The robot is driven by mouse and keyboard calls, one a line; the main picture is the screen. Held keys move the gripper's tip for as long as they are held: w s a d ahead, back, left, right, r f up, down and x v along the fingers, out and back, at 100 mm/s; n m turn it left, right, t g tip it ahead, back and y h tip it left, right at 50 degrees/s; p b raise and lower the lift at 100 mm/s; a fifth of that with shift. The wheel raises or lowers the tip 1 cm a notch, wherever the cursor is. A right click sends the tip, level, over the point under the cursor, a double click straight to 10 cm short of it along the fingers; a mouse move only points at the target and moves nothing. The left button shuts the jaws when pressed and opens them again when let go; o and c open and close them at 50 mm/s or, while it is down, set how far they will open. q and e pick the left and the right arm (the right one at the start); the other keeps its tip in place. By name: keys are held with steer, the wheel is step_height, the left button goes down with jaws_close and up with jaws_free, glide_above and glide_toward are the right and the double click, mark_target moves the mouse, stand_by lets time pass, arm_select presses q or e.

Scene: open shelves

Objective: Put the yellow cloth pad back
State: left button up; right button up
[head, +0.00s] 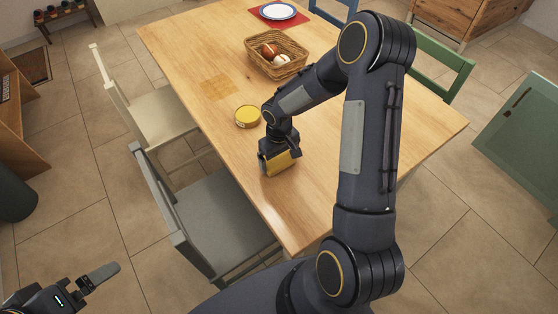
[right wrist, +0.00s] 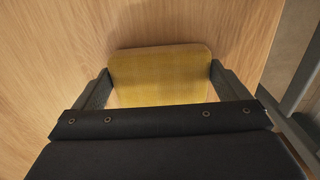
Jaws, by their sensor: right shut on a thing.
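The yellow cloth pad (head: 283,163) is between the fingers of my right gripper (head: 279,165), near the left edge of the wooden table. In the right wrist view the pad (right wrist: 160,75) spans the gap between both fingers (right wrist: 160,88), with wood grain around it. I cannot tell whether the pad touches the tabletop. My left gripper (head: 100,274) is low at the left, over the floor and away from the table. Only part of it shows, so its opening is unclear.
A round yellow tin (head: 247,116) stands just beyond the right gripper. A faint square patch (head: 217,87) marks the tabletop (head: 190,40). A wicker basket (head: 290,70) holds several round items. A grey chair (head: 215,215) and a cream chair (head: 160,115) line the left side.

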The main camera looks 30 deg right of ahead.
mark_target(279, 159)
steer(key=shift+r, duration=0.1)
steer(key=shift+f, duration=0.25)
steer(key=o, duration=0.5)
steer(key=shift+r, duration=0.1)
step_height(279, 159, up, 12)
steer(key=s+a+r+m+t+y, duration=0.1)
steer(key=s+a+r+t, duration=0.1)
steer(key=s+r, duration=0.65)
steer(key=s+a+r+t+y, duration=0.1)
steer(key=s, duration=0.3)
steer(key=s+a+r+m+t+y, duration=0.1)
steer(key=s+a, duration=0.1)
steer(key=s, duration=0.2)
steer(key=s+a+r+t, duration=0.1)
steer(key=s+a, duration=0.1)
steer(key=s, duration=0.3)
steer(key=shift+a+r+m+t+y, duration=0.2)
steer(key=shift+m+t+y, duration=0.1)
steer(key=shift+y, duration=0.1)
